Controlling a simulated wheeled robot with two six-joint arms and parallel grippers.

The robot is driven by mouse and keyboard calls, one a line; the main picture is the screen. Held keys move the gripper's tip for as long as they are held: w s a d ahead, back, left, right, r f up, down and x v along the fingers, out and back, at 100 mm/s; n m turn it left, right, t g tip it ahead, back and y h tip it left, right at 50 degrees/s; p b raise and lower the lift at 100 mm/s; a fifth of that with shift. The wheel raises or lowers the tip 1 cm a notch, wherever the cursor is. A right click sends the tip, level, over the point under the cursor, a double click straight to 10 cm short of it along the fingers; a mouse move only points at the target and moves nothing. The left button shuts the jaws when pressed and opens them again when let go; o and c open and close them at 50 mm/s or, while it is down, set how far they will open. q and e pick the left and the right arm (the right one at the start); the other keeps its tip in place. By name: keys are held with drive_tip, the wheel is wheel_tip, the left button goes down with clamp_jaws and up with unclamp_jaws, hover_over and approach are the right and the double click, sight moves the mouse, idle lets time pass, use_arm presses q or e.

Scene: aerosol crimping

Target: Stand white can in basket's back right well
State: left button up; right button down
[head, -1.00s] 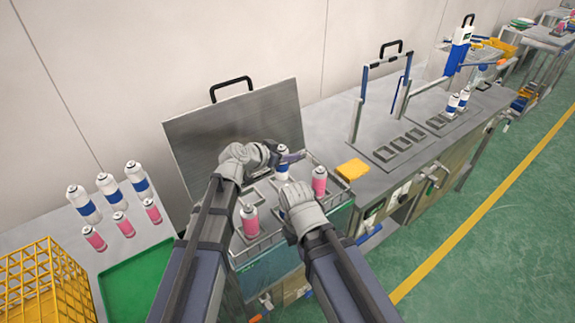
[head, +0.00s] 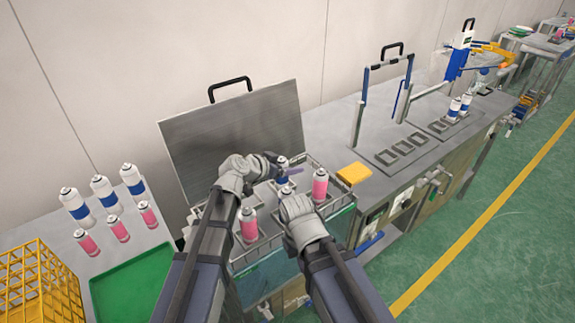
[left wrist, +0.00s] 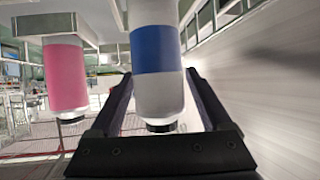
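The white can (head: 283,179) with a blue band stands upright at the back right of the wire basket (head: 270,243). My left gripper (head: 285,168) has its fingers on both sides of the can near its top. In the left wrist view the can (left wrist: 157,85) fills the gap between the fingers, with its picture upside down. Whether its base rests in the well is hidden. My right gripper (head: 300,212) hangs over the basket's front; its fingers are hidden.
Pink cans stand in the basket at front left (head: 249,225) and front right (head: 319,185); one also shows in the left wrist view (left wrist: 66,75). A grey upright panel (head: 235,130) stands behind. A yellow block (head: 354,174) lies to the right.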

use_arm(q)
drive_tip(key=shift+r+p, duration=0.3)
drive_tip(key=p+v, duration=0.5)
drive_tip(key=v, duration=0.7)
drive_tip(key=shift+f, duration=0.2)
